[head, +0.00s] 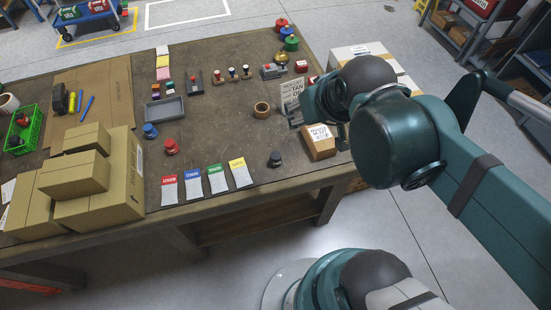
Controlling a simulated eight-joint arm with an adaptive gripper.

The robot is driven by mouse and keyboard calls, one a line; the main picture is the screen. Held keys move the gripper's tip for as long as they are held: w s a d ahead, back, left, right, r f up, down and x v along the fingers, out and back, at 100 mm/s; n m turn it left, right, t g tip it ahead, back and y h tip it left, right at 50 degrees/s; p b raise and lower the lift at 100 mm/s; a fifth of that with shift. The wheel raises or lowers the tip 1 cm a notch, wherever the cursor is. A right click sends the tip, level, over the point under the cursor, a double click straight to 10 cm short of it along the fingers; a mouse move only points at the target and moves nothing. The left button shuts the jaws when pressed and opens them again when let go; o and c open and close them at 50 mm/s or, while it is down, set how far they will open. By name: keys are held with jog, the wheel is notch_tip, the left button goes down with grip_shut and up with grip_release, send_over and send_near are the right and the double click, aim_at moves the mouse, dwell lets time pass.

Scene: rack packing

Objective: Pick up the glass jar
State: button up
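I cannot make out a clear glass jar in the head view. Several round pieces with red, green and blue tops (291,44) stand at the table's far right corner; whether any is glass is too small to tell. My arm comes in from the right, and its wrist hangs over the table's right side. My gripper (343,136) is mostly hidden behind my own arm links, with only a dark sliver showing beside a small labelled cardboard box (318,147). Its fingers cannot be made out, nor whether they hold anything.
Stacked cardboard boxes (120,190) and a green basket (24,130) fill the table's left. Four coloured cards lie along the front edge. A grey tray (165,109), a brown ring (262,109) and a black knob-like piece (275,159) stand mid-table. The table's middle is mostly clear.

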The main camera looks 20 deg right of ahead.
notch_tip(320, 180, down, 4)
jog(key=w+a+n+g, duration=0.1)
jog(key=w+n+g, duration=0.1)
jog(key=w+n, duration=0.15)
jog(key=n+g, duration=0.4)
jog(key=n, duration=0.8)
send_over(275, 155)
jog(key=f, duration=0.9)
jog(key=d+f, duration=0.1)
jog(key=f, duration=0.4)
jog(key=shift+w+f, duration=0.1)
jog(key=shift+f, duration=0.05)
jog(key=shift+a+f+n+g, duration=0.15)
jog(key=shift+f+n+g, duration=0.15)
jog(key=shift+f, duration=0.25)
jog(key=shift+a+f+n+g, duration=0.15)
jog(key=shift+f+n+g, duration=0.1)
jog(key=shift+f, duration=0.25)
jog(key=shift+f, duration=1.3)
jog(key=shift+f, duration=0.15)
jog(key=shift+a+f+b, duration=0.1)
jog(key=shift+f+b, duration=0.9)
jog(key=shift+f, duration=1.45)
